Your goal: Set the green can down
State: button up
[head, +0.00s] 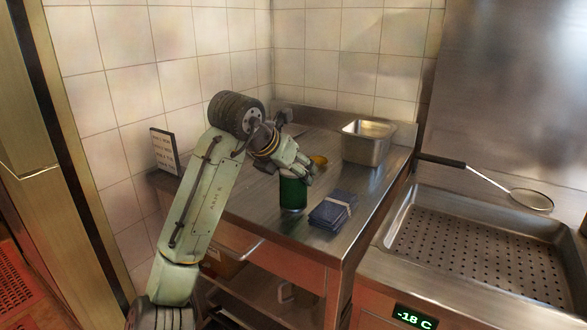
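The green can (293,194) is upright at the steel worktop (248,205), left of a banded stack of dark blue cloths. My gripper (298,170) comes down on it from above, with its pale green fingers around the can's top. The fingers look closed on the can and hide its upper end. The can's bottom is at or very close to the worktop; I cannot tell whether it touches.
The dark blue stack (330,211) lies close to the can's right. A yellow object (319,160) and a deep steel pan (366,146) are behind. A small sign (164,151) stands at the left corner. A perforated basin (470,240) with a skimmer (530,199) is right.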

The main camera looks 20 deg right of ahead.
jog(key=o, duration=0.3)
jog(key=shift+o, duration=0.2)
jog(key=shift+r, duration=0.2)
jog(key=b+v, duration=0.1)
jog(key=v, duration=1.1)
jog(key=shift+b, duration=0.35)
jog(key=shift+a, duration=0.1)
